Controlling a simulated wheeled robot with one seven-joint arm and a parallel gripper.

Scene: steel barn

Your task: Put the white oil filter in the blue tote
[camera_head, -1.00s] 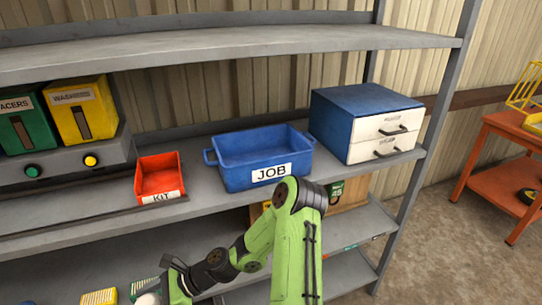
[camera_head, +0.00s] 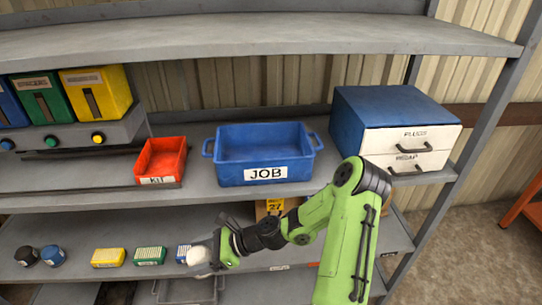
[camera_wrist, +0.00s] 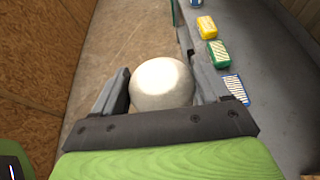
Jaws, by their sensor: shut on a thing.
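The white oil filter (camera_wrist: 162,84) is a round white thing between the two fingers of my gripper (camera_wrist: 163,92) in the wrist view. In the head view the filter (camera_head: 199,255) shows at the end of my gripper (camera_head: 213,252), level with the lower shelf and in front of it. My gripper is shut on it. The blue tote (camera_head: 265,175), labelled JOB, stands on the middle shelf, up and to the right of my gripper. Its inside looks empty from here.
A red KIT bin (camera_head: 161,160) stands left of the tote, and a blue cabinet with white drawers (camera_head: 410,147) right of it. Yellow (camera_head: 108,257) and green (camera_head: 150,255) boxes lie on the lower shelf (camera_head: 75,280). The top shelf (camera_head: 270,42) overhangs the tote.

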